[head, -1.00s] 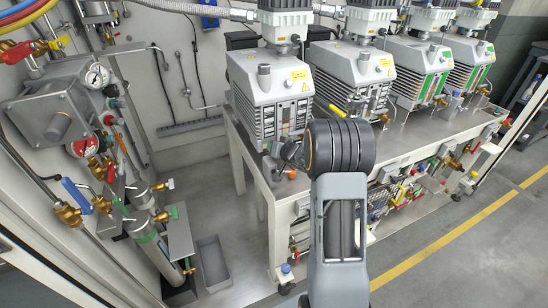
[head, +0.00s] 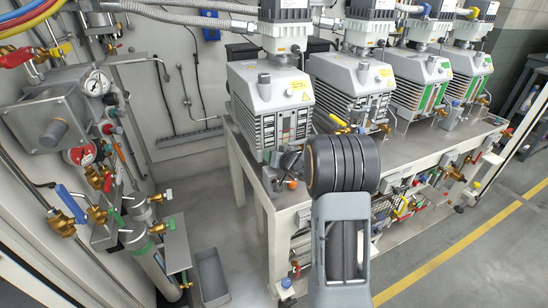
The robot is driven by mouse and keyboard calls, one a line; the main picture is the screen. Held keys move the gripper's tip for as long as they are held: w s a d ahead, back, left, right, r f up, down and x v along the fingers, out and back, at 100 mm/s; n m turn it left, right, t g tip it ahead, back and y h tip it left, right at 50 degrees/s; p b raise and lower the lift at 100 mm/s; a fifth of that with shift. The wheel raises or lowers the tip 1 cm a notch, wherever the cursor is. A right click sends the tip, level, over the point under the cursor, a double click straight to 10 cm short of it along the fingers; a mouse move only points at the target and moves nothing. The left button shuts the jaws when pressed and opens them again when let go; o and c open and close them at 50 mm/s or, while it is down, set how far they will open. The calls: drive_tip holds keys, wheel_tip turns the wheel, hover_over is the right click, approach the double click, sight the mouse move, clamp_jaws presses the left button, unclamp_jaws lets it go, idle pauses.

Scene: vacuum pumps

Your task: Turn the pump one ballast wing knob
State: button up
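The nearest pump (head: 268,95), grey with a finned body and a yellow label, stands at the left end of the bench; I cannot read a number on it. A small dark rounded part (head: 290,160) shows low at its front, just left of my arm's black ringed joint. It may be the wing knob or part of my gripper; I cannot tell which. An orange cap (head: 292,184) sits just below it. My arm rises from the bottom centre, and its joint covers the area right of the dark part. My gripper's fingers cannot be made out.
Several similar pumps, such as the second one (head: 350,85), stand along the bench (head: 240,160) to the right. Valves and a gauge (head: 97,84) crowd the left wall. A grey bin (head: 210,277) is on the floor. Floor beyond the yellow line (head: 450,253) is clear.

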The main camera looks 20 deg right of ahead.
drive_tip(key=shift+s, duration=0.15)
drive_tip(key=shift+b+v, duration=0.6)
drive_tip(key=shift+v, duration=0.25)
drive_tip(key=shift+r, duration=0.1)
drive_tip(key=shift+b+v, duration=0.6)
drive_tip(key=shift+v, duration=2.4)
